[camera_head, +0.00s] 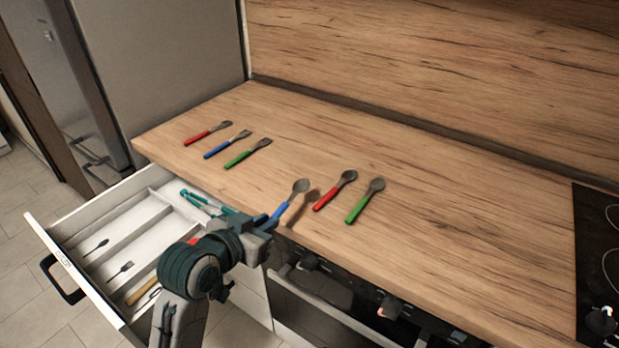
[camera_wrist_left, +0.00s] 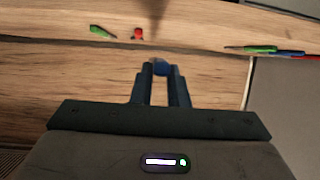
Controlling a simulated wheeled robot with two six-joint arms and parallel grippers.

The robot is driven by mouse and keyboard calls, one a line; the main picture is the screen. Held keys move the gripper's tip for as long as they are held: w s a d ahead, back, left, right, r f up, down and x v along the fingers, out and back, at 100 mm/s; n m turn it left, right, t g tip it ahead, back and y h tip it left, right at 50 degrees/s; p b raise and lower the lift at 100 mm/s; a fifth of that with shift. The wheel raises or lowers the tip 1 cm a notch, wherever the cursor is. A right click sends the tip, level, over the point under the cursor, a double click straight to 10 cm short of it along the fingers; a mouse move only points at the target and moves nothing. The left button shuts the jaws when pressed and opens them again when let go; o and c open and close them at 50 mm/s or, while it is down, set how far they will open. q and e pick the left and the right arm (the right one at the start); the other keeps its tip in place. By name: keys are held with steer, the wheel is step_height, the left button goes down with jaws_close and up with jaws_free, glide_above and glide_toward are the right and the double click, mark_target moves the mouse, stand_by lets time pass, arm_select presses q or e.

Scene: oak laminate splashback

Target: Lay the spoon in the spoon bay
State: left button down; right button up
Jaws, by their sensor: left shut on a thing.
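My left gripper (camera_head: 268,222) is shut on the blue-handled spoon (camera_head: 301,187) and holds it above the counter's front edge, bowl pointing up and away. In the left wrist view the fingers (camera_wrist_left: 165,75) close around the blue handle (camera_wrist_left: 162,68); the bowl is not clear there. The open drawer (camera_head: 62,234) stands left of and below the gripper, split into long bays. One bay has a small dark spoon shape (camera_head: 97,247), and the bay nearer the front has a dark fork shape (camera_head: 121,271). My forearm hides part of the drawer.
A red spoon (camera_head: 335,190) and a green spoon (camera_head: 365,201) lie on the counter (camera_head: 450,220) to the right. Red (camera_head: 207,133), blue (camera_head: 227,144) and green (camera_head: 248,153) forks lie at the back left.

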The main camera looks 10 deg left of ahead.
mark_target(293, 189)
arm_select(q)
steer(key=shift+w, duration=0.1)
steer(key=w, duration=0.4)
steer(key=w+f+p, duration=0.1)
steer(key=w, duration=0.4)
steer(key=w+p, duration=0.1)
steer(key=w, duration=0.4)
steer(key=shift+w+d+f, duration=0.1)
steer(key=shift+d+f, duration=0.05)
steer(key=shift+d, duration=0.25)
steer(key=shift+p+x, duration=0.45)
steer(key=shift+x, duration=0.45)
step_height(293, 189, down, 2)
steer(key=shift+a+p, duration=0.1)
steer(key=shift+p, duration=0.65)
steer(key=shift+f, duration=0.6)
steer(key=c, duration=1.4)
jaws_free()
steer(key=shift+r, duration=0.1)
